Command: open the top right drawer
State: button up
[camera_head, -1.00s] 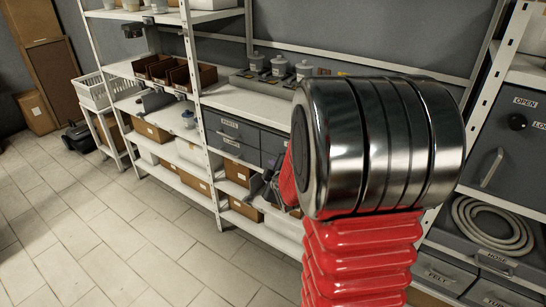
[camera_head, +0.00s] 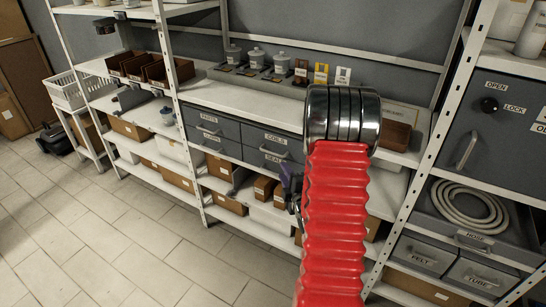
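A block of grey drawers sits under the white shelf top in the middle of the picture, two across and two high. The top right drawer (camera_head: 262,140), with a label that seems to read COILS, looks shut. Its right end is close to my red arm. The top left drawer (camera_head: 211,127) and the bottom right drawer (camera_head: 268,160) also look shut. My gripper (camera_head: 287,180) shows only in part, small and dark, left of my arm and below the drawers in the picture. Its fingers are too unclear to tell open from shut, and no contact with a handle is visible.
Brown bins (camera_head: 150,70) stand on the shelf at left. A row of canisters (camera_head: 256,60) stands on the shelf top. Cartons (camera_head: 228,203) fill the lower shelves. A cabinet (camera_head: 492,130) and a coiled hose (camera_head: 468,203) are at right. The tiled floor (camera_head: 110,240) is clear at left.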

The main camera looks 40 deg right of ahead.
jog(key=x, duration=1.3)
jog(key=shift+w, duration=0.4)
jog(key=shift+d+f, duration=0.1)
jog(key=shift+f, duration=0.05)
jog(key=shift+c, duration=0.6)
grip_shut()
